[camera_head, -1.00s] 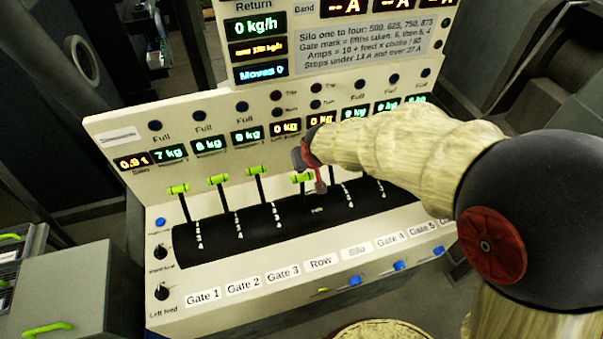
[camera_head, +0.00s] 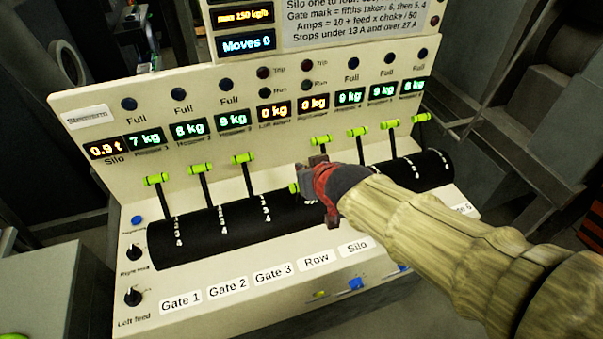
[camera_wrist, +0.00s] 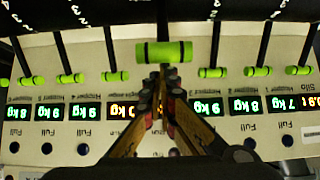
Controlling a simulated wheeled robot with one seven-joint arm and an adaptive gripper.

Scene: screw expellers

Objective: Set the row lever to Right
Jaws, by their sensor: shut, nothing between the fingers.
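The row lever's green handle (camera_head: 294,188) shows in the head view, above the "Row" label (camera_head: 317,259) and mostly hidden by my gripper. It leans nearer the front than the neighbouring levers. In the wrist view, which is upside down, its green bar handle (camera_wrist: 163,52) with dark bands lies across just beyond my fingertips. My gripper (camera_wrist: 162,78) is shut and empty, with its tips at or very close to the handle's edge; I cannot tell if they touch. In the head view my gripper (camera_head: 308,181) overlaps the handle's right end.
The Gate 3 lever (camera_head: 244,158) stands left of the row lever and the Silo lever (camera_head: 320,140) right of it, both close by. Several more green-topped levers line the black drum (camera_head: 190,240). Lit displays (camera_head: 272,112) sit on the panel behind.

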